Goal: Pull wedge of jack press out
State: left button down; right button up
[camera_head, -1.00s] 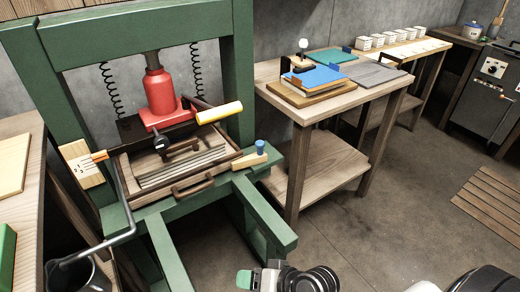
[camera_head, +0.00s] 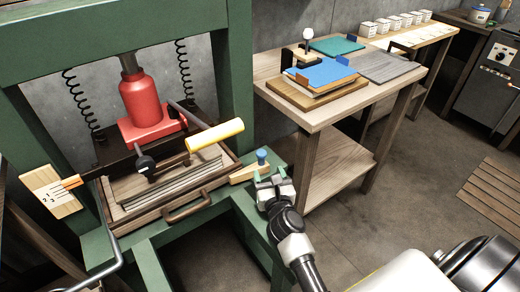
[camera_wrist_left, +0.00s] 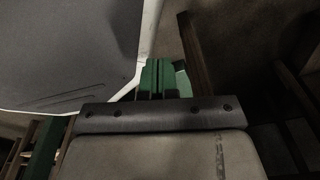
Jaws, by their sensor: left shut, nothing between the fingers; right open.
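The wedge (camera_head: 248,170) is a light wooden piece with a blue knob (camera_head: 262,157) on top. It lies at the right side of the green press frame (camera_head: 235,95), with its left end by the pressing tray. My right gripper (camera_head: 270,177) is open at the wedge's right end, just below and right of the knob. Whether its fingers touch the wedge I cannot tell. The red jack (camera_head: 148,108) stands above the tray. My left gripper (camera_wrist_left: 158,76) shows only in the left wrist view, its green fingers shut and empty.
A lever with a yellow handle (camera_head: 215,134) juts out over the tray (camera_head: 190,190), near the wedge. A wooden scale plate (camera_head: 52,192) is on the left of the press. A wooden table (camera_head: 330,108) with boards stands to the right. Floor shows between them.

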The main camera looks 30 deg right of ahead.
aim_at(263, 158)
jog(key=x, duration=0.7)
jog(key=shift+w+b, duration=0.35)
jog(key=shift+b, duration=0.05)
pick_arm(q)
jog(key=shift+w+d+r, duration=0.15)
jog(key=shift+w+r, duration=0.2)
jog(key=shift+w, duration=0.4)
jog(key=shift+w+d+r, duration=0.15)
jog(key=shift+w+r, duration=0.15)
jog(key=shift+w, duration=0.45)
pick_arm(e)
jog(key=shift+x, duration=0.75)
jog(key=shift+c, duration=0.4)
